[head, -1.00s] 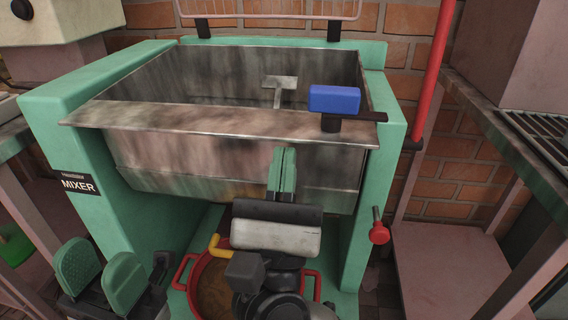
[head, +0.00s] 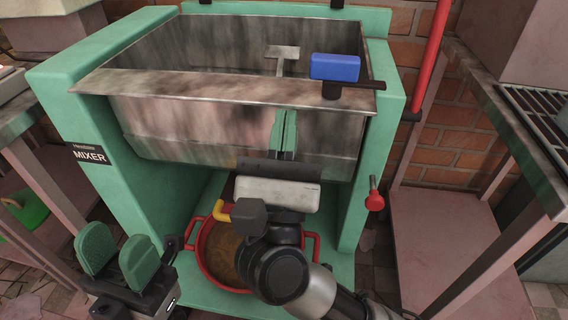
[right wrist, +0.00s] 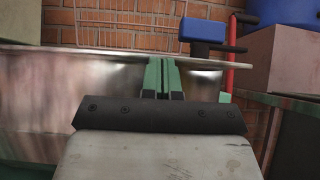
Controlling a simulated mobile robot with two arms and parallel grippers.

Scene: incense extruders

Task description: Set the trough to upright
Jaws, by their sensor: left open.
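The trough (head: 190,125) is a worn metal tub between the green mixer's side walls, its open top facing up. I cannot tell whether it still leans slightly. A blue block on a dark bar (head: 335,67) sits at its front right rim. My right gripper (head: 284,132) is at the trough's front wall, just below the rim. Its green fingers are together, with nothing visible between them, also in the right wrist view (right wrist: 161,75). Contact with the wall is unclear. My left gripper (head: 117,254) is open and empty, low at the left, apart from the trough.
A red pot (head: 212,277) with brown contents stands on the mixer's base below the trough. A red knob (head: 375,197) sticks out at the mixer's right wall. Tables flank both sides. A red pole (head: 434,60) stands at the back right.

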